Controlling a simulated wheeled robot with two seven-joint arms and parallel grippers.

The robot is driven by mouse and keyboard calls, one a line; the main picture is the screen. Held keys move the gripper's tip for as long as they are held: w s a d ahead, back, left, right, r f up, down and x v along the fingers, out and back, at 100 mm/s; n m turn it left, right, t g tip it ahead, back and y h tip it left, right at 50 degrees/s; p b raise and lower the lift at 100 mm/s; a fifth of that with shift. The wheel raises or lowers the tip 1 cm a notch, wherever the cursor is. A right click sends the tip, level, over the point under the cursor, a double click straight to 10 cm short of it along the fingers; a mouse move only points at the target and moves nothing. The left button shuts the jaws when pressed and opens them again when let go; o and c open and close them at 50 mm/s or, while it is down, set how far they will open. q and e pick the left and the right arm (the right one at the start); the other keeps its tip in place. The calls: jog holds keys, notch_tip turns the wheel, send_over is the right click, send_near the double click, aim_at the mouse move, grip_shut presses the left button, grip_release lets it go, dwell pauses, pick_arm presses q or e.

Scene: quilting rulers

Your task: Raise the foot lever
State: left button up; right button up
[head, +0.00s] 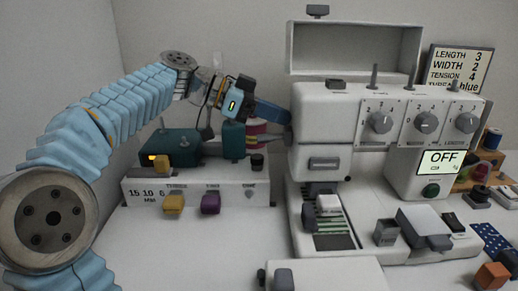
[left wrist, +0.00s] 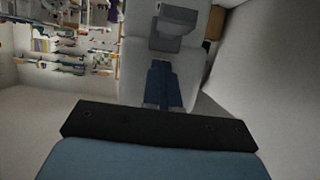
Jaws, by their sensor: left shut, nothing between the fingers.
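The white sewing machine (head: 335,118) stands at the right of centre in the head view. My left gripper (head: 284,116) is at the upper left side of its body, with blue fingers pointing right. In the left wrist view the left gripper (left wrist: 162,88) is shut and empty, its fingers over the white machine body (left wrist: 138,60). A grey bracket-like part (left wrist: 172,32) lies just beyond the fingertips; I cannot tell for sure that it is the foot lever, or whether the fingers touch it. My right gripper is not in view.
A white control box (head: 190,190) with a teal unit (head: 190,142) stands below my left forearm. A red-and-white spool (head: 258,140) is below the gripper. An open bin (head: 350,62) tops the machine. A display reads OFF (head: 444,160). Small coloured blocks lie at right.

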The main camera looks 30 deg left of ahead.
pick_arm(q)
jog(key=o, duration=0.6)
jog(key=shift+d+r, duration=0.1)
jog(key=shift+d, duration=0.05)
jog(key=shift+s+a+r, duration=0.25)
jog(key=shift+a+r, duration=0.05)
jog(key=shift+a, duration=0.1)
jog(key=p+v, duration=0.1)
jog(key=v, duration=0.4)
jog(key=shift+s+a, duration=0.1)
jog(key=shift+a, duration=0.3)
